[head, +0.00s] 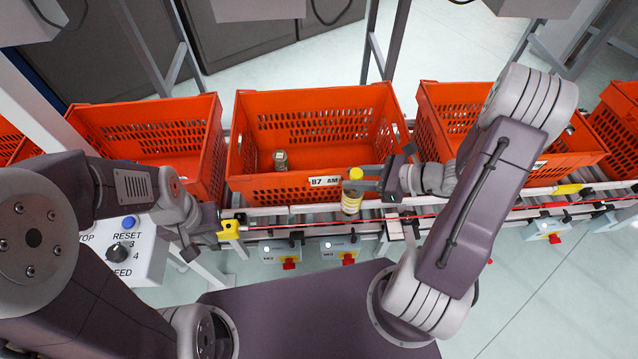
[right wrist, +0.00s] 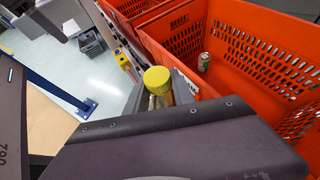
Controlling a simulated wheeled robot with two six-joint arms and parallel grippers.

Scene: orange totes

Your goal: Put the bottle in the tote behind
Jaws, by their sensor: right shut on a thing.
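The bottle (head: 351,196) has a yellow cap and a pale label. It is roughly upright in front of the middle orange tote (head: 262,185), outside its near wall. My right gripper (head: 362,186) is shut on the bottle near its top. In the right wrist view the yellow cap (right wrist: 157,79) shows beside the tote's edge, with the lower bottle hidden by the gripper. The middle tote carries a white label and holds a small can (head: 281,160), also seen in the right wrist view (right wrist: 204,61). My left gripper (head: 205,235) is low at the left; its finger gap is unclear.
More orange totes stand left (head: 160,140) and right (head: 505,150) of the middle one on the roller conveyor. Its near rail, with switch boxes (head: 340,250), runs below the bottle. A control box with a knob (head: 125,250) is at left. The middle tote has free floor around the can.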

